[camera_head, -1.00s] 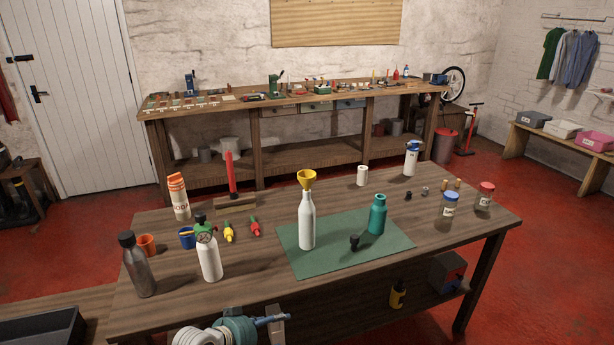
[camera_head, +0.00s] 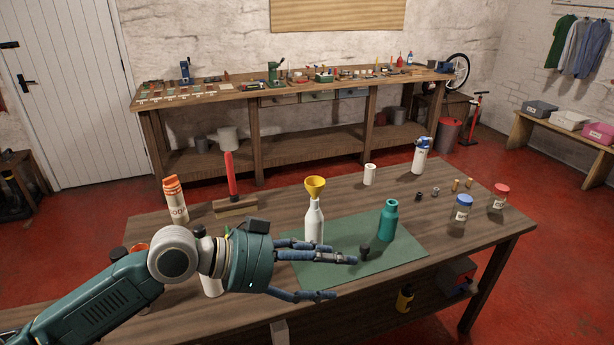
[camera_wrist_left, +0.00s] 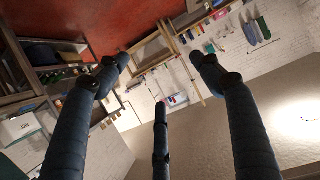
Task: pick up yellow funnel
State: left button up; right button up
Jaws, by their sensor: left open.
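The yellow funnel (camera_head: 315,186) sits upright in the mouth of a white bottle (camera_head: 314,222) on the green mat (camera_head: 385,266). My left gripper (camera_head: 336,277) reaches in from the left over the table's front part. Its blue-black fingers are spread and empty, and they pass in front of the bottle's lower part, nearer the camera and below the funnel. In the left wrist view the open fingers (camera_wrist_left: 160,85) show with nothing between them, and I cannot make out the funnel there. My right gripper is not in view.
A teal bottle (camera_head: 388,220) and a small black stopper (camera_head: 364,252) stand on the mat right of the white bottle. A white roll (camera_head: 369,174), a spray can (camera_head: 420,156) and lidded jars (camera_head: 461,210) stand further right. My arm covers several items at left.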

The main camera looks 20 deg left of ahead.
aim_at(315, 185)
jog(key=i+j, duration=0.95)
